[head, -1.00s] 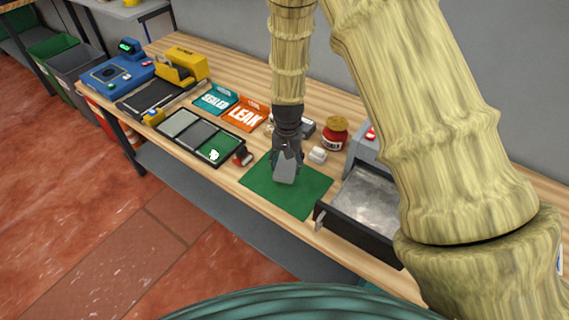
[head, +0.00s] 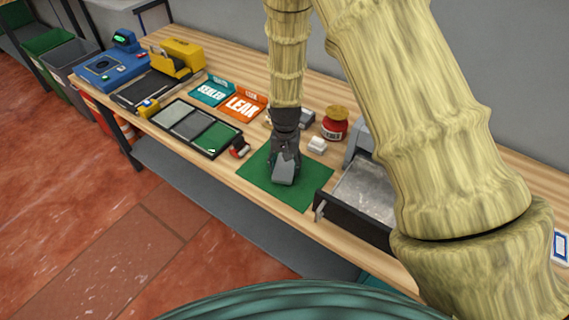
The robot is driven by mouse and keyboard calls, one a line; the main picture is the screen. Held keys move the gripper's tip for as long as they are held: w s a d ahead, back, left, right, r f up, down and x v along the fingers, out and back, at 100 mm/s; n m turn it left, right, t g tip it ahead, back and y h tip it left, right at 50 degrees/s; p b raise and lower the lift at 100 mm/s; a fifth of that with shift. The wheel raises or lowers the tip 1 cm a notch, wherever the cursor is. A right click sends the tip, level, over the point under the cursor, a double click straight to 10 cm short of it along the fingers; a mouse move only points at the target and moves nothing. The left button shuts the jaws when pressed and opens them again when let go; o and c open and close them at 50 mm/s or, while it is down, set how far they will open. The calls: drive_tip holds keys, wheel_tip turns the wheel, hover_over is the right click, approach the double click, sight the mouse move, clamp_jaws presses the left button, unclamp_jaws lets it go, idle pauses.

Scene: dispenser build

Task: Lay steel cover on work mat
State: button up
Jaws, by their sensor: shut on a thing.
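The green work mat (head: 305,190) lies on the wooden bench near its front edge. My gripper (head: 284,160) points down over the mat and is shut on a grey plate, the steel cover (head: 284,172). The cover's upper part is hidden between the fingers. Its lower end is over the middle of the mat; I cannot tell whether it touches the mat. It looks tilted.
A three-part tray (head: 195,128) lies left of the mat, with a small red and black item (head: 240,148) between. An open drawer (head: 355,200) is close on the right. A red jar (head: 335,125) and a small white block (head: 317,145) stand behind.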

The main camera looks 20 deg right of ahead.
sight(285, 166)
drive_tip(key=shift+f, duration=0.6)
idle(0.3)
drive_tip(key=o, duration=1.3)
drive_tip(key=shift+c, duration=0.2)
wheel_tip(285, 166, up, 12)
drive_tip(key=shift+r, duration=0.1)
